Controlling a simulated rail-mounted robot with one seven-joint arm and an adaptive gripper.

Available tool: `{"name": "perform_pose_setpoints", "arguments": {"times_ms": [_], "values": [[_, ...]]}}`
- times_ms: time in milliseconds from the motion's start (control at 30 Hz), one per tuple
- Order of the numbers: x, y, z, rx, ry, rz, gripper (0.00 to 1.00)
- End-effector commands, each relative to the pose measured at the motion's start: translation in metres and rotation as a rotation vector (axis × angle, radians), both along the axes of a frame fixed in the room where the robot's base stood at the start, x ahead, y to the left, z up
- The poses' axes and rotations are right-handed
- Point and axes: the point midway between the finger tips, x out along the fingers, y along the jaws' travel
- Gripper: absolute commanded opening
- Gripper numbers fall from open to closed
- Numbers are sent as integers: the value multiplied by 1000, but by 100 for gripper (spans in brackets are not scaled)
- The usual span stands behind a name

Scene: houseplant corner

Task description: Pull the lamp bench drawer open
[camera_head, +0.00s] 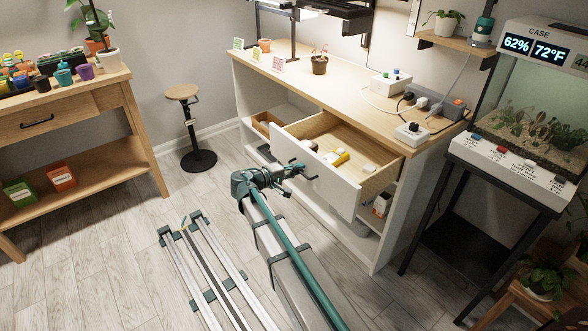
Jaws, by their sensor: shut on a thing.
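The lamp bench (330,72) is a white cabinet with a light wood top, in the middle of the head view. Its drawer (318,182), with a white front and wooden sides, stands pulled well out. Small items, one of them yellow, lie inside. My gripper (299,170) is at the drawer front and shut on the dark drawer handle (312,178). The fingertips are small in this view, and part of the handle is hidden by them.
A glass terrarium case (528,130) on a dark stand is right of the bench. A stool (197,158) stands behind left. A wooden table (75,108) with pots is at the far left. Power blocks and cables (412,132) lie on the bench top.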

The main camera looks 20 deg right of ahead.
Motion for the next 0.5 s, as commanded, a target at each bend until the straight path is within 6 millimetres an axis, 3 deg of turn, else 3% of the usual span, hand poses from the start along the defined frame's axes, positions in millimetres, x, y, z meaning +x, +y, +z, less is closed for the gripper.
{"name": "perform_pose_setpoints", "arguments": {"times_ms": [267, 300, 400, 500], "values": [[0, 0, 0, 0, 0, -1, 0], [0, 0, 0, 0, 0, -1, 15], [0, 0, 0, 0, 0, -1, 32], [0, 0, 0, 0, 0, -1, 35]]}}
